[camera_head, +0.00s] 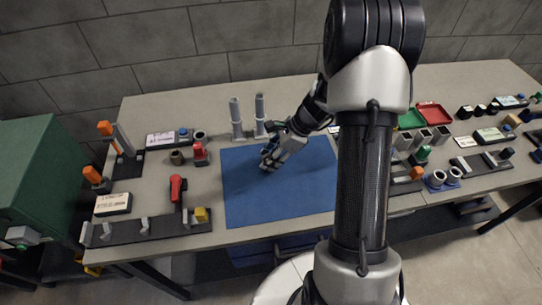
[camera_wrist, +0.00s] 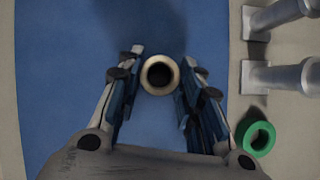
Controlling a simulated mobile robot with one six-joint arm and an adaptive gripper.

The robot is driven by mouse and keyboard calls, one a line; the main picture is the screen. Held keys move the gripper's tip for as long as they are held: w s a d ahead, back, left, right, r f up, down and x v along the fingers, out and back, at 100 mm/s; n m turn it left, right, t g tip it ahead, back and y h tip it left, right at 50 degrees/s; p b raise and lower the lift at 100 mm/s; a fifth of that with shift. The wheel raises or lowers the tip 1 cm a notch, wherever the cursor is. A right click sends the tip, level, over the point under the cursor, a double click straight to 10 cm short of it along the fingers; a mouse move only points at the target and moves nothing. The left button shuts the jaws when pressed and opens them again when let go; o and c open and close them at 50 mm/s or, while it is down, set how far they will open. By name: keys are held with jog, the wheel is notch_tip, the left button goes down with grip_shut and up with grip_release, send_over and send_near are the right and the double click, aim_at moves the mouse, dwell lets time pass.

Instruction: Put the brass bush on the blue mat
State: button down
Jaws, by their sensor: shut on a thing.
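The brass bush (camera_wrist: 159,74) is a short, pale gold ring with a dark bore, seen end-on in the wrist view. My gripper (camera_wrist: 160,70) is shut on it, one finger on each side. The blue mat (camera_head: 262,202) lies flat on the bench, and my gripper (camera_head: 268,162) is over its upper middle part in the head view. The mat (camera_wrist: 60,90) also shows behind the bush in the wrist view. I cannot tell whether the bush touches the mat. In the head view my fingers hide the bush.
Two grey upright posts (camera_head: 236,118) stand at the mat's back edge. A green ring (camera_wrist: 256,138) lies beside them in the wrist view. A red clamp (camera_head: 178,188) and a dark rack (camera_head: 150,226) are left of the mat. The mat's front is clear.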

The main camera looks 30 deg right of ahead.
dwell(0.4)
jog(key=c, duration=1)
grip_release()
jog(key=shift+c, duration=0.2)
jog(key=v, duration=1.2)
jog(key=shift+r, duration=0.1)
